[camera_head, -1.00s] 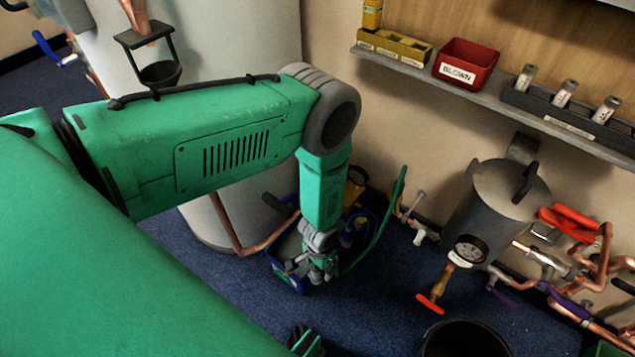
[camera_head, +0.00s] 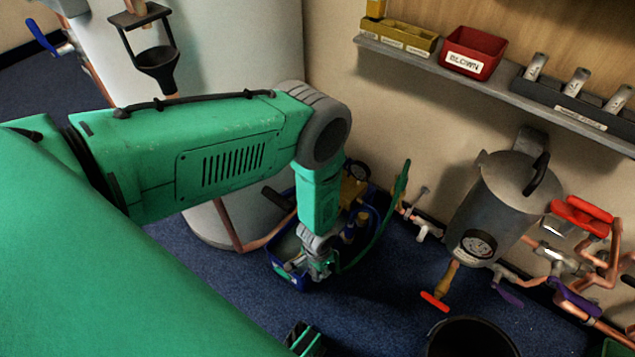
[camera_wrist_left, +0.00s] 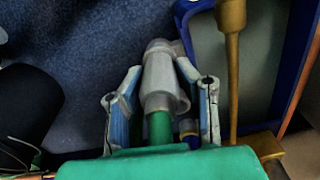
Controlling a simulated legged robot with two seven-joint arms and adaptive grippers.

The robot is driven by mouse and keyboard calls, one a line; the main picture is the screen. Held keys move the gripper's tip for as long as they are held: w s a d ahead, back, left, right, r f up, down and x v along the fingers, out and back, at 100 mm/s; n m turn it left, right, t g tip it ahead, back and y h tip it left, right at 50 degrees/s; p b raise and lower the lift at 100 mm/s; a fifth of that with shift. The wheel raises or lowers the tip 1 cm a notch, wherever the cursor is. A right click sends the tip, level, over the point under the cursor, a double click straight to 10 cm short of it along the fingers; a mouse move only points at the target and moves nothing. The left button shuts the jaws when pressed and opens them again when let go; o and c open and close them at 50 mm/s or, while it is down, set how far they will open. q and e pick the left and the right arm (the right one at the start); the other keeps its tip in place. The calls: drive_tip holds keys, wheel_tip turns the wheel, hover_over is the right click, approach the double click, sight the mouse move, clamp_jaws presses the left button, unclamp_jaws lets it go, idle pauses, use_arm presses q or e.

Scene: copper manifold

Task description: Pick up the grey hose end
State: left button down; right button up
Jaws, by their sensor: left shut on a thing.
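The grey hose end (camera_wrist_left: 163,78) is a pale grey fitting on a green hose (camera_wrist_left: 158,127) in the left wrist view. My left gripper (camera_wrist_left: 160,95) is shut on it, with one finger on each side. The fitting's tip reaches past the fingertips, over blue floor. In the head view my left gripper (camera_head: 318,268) is low over the front of a blue tub (camera_head: 285,277). The hose end is too small to make out there. The green hose (camera_head: 386,235) curves up to the right of my forearm. My right gripper does not show clearly.
The tub holds brass parts (camera_head: 352,190) and stands beside a large pale tank (camera_head: 240,70). A grey lidded pot (camera_head: 492,205) with a gauge and copper pipes (camera_head: 600,265) are to the right. A black bucket (camera_head: 468,338) is at the front. Blue carpet (camera_head: 370,300) lies clear between.

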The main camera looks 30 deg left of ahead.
use_arm(q)
wheel_tip(320, 180, up, 10)
drive_tip(key=p, duration=0.4)
idle(0.3)
drive_tip(key=shift+r+p, duration=1.95)
drive_tip(key=shift+r, duration=0.3)
